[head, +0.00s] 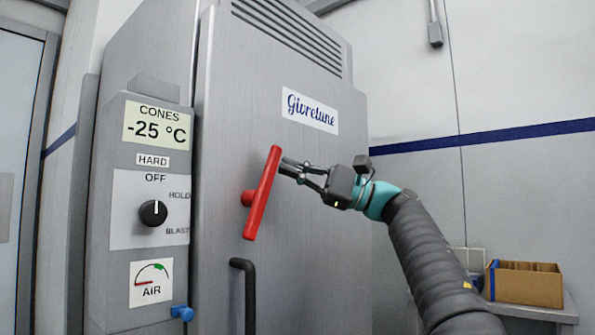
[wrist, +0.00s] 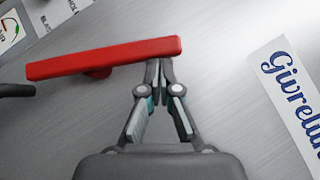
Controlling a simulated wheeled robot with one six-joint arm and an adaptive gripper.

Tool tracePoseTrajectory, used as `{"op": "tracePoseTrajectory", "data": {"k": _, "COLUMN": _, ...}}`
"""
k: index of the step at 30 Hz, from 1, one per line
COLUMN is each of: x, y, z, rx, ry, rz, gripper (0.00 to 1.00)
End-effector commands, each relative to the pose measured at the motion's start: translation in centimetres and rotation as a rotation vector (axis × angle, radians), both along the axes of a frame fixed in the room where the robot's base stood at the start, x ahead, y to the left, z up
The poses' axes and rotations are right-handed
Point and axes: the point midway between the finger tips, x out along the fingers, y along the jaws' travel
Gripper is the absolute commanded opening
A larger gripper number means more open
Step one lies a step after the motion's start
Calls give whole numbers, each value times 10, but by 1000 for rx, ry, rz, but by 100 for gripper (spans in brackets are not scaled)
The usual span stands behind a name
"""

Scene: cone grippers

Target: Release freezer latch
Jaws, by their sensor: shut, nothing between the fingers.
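The freezer latch is a red bar handle (head: 262,194) on a red hub on the grey freezer door (head: 225,120). It stands tilted, its upper end leaning right in the head view. My gripper (head: 284,167) is shut and empty, its fingertips at the right side of the bar's upper part. In the wrist view the red bar (wrist: 105,58) crosses the upper left, and the tips of my gripper (wrist: 158,64) are at its right end. I cannot tell whether they touch it.
A black door handle (head: 244,290) is below the latch. A control panel (head: 150,215) with a black knob (head: 153,213) and a blue fitting (head: 182,312) stands to the left. A cardboard box (head: 528,284) sits on a table at right.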

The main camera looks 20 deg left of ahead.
Motion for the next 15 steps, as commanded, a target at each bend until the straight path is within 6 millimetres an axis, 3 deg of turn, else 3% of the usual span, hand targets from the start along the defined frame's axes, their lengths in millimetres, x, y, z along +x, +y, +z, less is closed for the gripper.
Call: {"op": "tracePoseTrajectory", "data": {"k": 15, "x": -15, "y": 8, "z": 13, "rx": 1, "ry": -1, "rz": 4, "gripper": 0}}
